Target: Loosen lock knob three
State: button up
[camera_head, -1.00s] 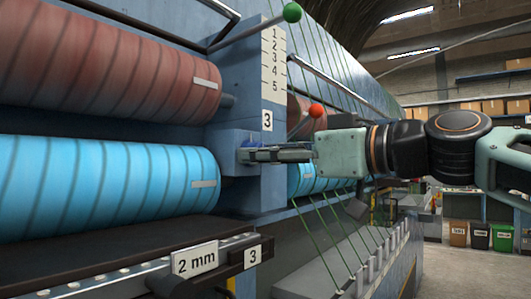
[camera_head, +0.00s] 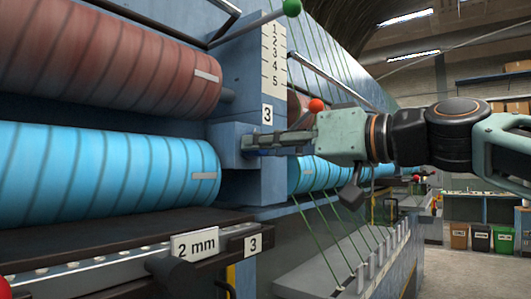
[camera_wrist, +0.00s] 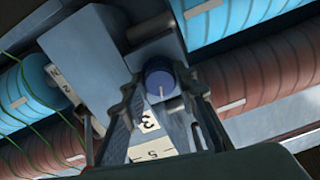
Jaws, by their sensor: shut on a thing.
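Lock knob three (camera_wrist: 160,82) is a round blue knob with a white line on its face, in the wrist view. It sits on a blue block (camera_head: 228,135) beneath the "3" label (camera_head: 267,114) in the head view, where my fingers mostly hide it. My gripper (camera_head: 252,144) reaches in from the right and is shut on the knob. In the wrist view my gripper's fingers (camera_wrist: 160,90) lie on either side of the knob. The white line points down in that view.
A red-brown roller (camera_head: 100,60) and a bright blue roller (camera_head: 100,180) lie left of the block. A numbered scale (camera_head: 273,55) is above. A green-tipped lever (camera_head: 291,8) and a red ball (camera_head: 316,105) are close by. Green strands run below my wrist.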

jog(key=shift+m+p, duration=2.85)
jog(key=shift+m, duration=10.35)
jog(key=o, duration=1.2)
jog(key=shift+c, duration=0.2)
